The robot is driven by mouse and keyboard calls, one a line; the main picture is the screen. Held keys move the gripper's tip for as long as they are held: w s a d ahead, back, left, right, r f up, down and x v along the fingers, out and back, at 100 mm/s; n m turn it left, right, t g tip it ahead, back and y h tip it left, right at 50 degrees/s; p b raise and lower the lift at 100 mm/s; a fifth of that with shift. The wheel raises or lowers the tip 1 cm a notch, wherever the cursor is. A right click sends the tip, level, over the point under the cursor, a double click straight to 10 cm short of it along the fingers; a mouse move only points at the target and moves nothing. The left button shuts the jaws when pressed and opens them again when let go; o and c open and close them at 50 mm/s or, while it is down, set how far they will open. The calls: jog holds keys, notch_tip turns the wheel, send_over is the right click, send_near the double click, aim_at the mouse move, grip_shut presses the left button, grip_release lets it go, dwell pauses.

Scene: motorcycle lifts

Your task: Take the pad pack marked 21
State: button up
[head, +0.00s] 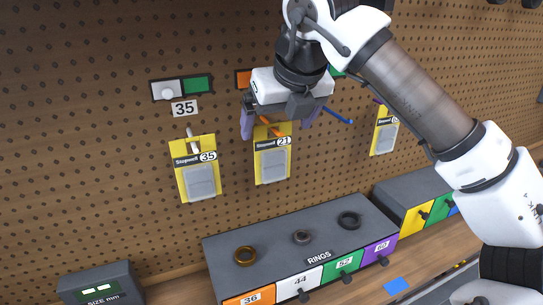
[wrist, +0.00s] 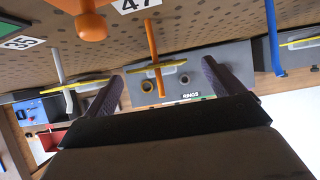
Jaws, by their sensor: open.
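The pad pack marked 21 (head: 272,168) is a yellow card with a grey pad, hanging on an orange hook on the pegboard. In the wrist view, its yellow top edge (wrist: 157,67) shows nearly edge-on, with the orange hook (wrist: 152,42) running through it. My gripper (head: 282,122) is open and empty in front of the board at the pack's top. In the wrist view its purple fingers (wrist: 160,76) stand to either side of the hook and pack. I cannot tell whether the fingertips reach the card.
The pack marked 35 (head: 200,180) hangs to the left on a white hook. Another yellow pack (head: 384,136) hangs to the right, near a blue hook (head: 338,115). A grey RINGS drawer unit (head: 225,258) stands below. A label 47 (wrist: 136,4) is above the orange hook.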

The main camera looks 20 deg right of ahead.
aim_at(274, 127)
jog(key=shift+p+x, duration=1.1)
jog(key=shift+x, duration=1.5)
jog(key=shift+w+a+r, duration=0.1)
jog(key=shift+w+r, duration=0.05)
jog(key=shift+w, duration=0.05)
jog(key=c, duration=1.5)
jog(key=shift+o, duration=0.2)
jog(key=shift+r, duration=0.1)
